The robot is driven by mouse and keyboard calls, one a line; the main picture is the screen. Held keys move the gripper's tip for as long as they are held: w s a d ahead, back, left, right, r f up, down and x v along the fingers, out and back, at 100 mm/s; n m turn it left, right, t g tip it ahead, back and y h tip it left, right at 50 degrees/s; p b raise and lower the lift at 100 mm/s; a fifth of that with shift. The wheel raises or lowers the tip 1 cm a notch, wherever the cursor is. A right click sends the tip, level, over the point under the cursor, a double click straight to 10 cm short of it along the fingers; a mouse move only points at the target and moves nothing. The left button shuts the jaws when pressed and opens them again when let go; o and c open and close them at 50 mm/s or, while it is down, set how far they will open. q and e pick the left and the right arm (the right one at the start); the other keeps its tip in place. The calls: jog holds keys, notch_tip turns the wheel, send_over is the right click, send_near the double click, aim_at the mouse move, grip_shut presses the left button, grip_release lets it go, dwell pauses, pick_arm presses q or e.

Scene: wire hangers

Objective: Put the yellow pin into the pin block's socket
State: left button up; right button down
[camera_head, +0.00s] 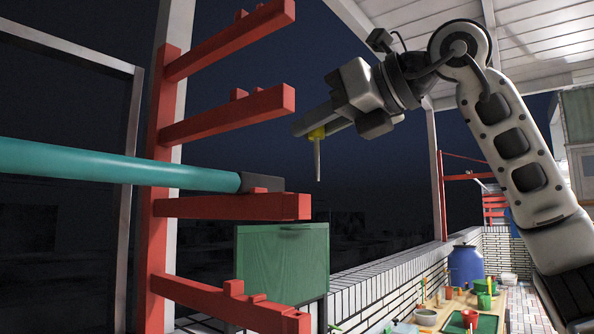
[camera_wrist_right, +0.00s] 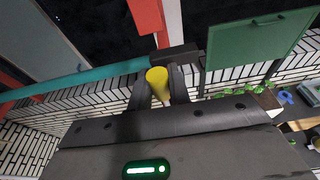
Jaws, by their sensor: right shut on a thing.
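The yellow pin (camera_head: 317,134) has a yellow head and a thin grey shank hanging down, near upright. My right gripper (camera_head: 318,130) is shut on its head. The head also shows in the right wrist view (camera_wrist_right: 157,82), between the two fingers. The pin is in the air, above and slightly right of the tip of a red rack arm (camera_head: 230,206). A red block at that tip (camera_head: 295,206) may be the pin block; I cannot make out its socket. The shank end appears clear of it. My left gripper is not in view.
A teal pipe (camera_head: 110,164) lies across at the left, ending in a dark grey block (camera_head: 262,183) near the red arm. Other red rack arms (camera_head: 230,115) jut out above and below. A green panel (camera_head: 283,262) stands below. Open air surrounds the pin.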

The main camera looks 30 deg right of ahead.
jog(key=shift+f+v, duration=0.2)
jog(key=shift+v, duration=0.75)
jog(key=shift+f+v, duration=0.2)
jog(key=shift+v, duration=0.7)
jog(key=shift+f+v, duration=0.15)
jog(key=shift+v, duration=0.8)
jog(key=shift+s, duration=0.1)
